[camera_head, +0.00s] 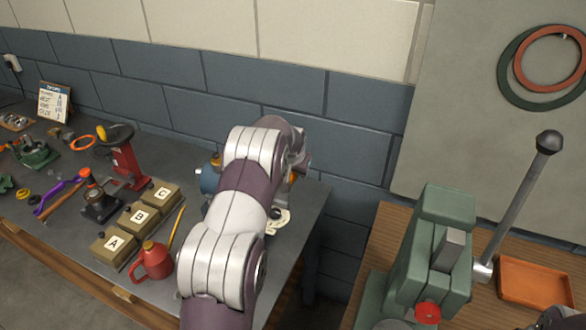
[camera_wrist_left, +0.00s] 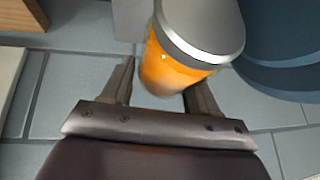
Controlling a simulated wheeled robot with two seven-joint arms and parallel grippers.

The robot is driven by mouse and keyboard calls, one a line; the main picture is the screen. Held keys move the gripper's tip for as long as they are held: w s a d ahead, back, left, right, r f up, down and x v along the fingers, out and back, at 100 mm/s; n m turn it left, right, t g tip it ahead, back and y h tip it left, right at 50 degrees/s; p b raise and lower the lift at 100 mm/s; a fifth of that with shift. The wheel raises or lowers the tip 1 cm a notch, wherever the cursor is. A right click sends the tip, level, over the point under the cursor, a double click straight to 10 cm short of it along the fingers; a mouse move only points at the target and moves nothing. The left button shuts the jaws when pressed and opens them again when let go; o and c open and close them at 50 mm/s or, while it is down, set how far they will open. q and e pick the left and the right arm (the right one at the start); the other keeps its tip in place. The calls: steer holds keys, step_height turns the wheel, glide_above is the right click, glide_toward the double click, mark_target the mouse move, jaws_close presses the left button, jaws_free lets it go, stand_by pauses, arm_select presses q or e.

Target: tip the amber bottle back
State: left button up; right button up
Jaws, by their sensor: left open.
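The amber bottle (camera_wrist_left: 168,72) shows in the left wrist view as an orange body with a grey cap (camera_wrist_left: 203,25). It appears tilted in that picture and lies between and beyond the fingers of my left gripper (camera_wrist_left: 160,78). The gripper is open, with a gap visible on the left side of the bottle; contact on the right side cannot be told. In the head view my left arm covers most of this spot, and only a small orange patch (camera_head: 291,177) shows beside the wrist.
A blue rounded object (camera_wrist_left: 285,60) stands close to the bottle. On the grey bench are a red oil can (camera_head: 153,262), boxes marked A, B, C (camera_head: 140,217) and a red stand (camera_head: 127,160). A green press (camera_head: 435,245) and orange tray (camera_head: 535,283) occupy the right-hand table.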

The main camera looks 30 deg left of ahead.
arm_select(q)
steer(key=shift+r, duration=0.2)
steer(key=b+v, duration=0.3)
steer(key=v, duration=0.8)
steer(key=shift+s+d+b, duration=0.1)
steer(key=shift+s+b, duration=0.15)
steer(key=shift+b, duration=0.05)
steer(key=shift+s+r, duration=0.15)
steer(key=shift+r, duration=0.25)
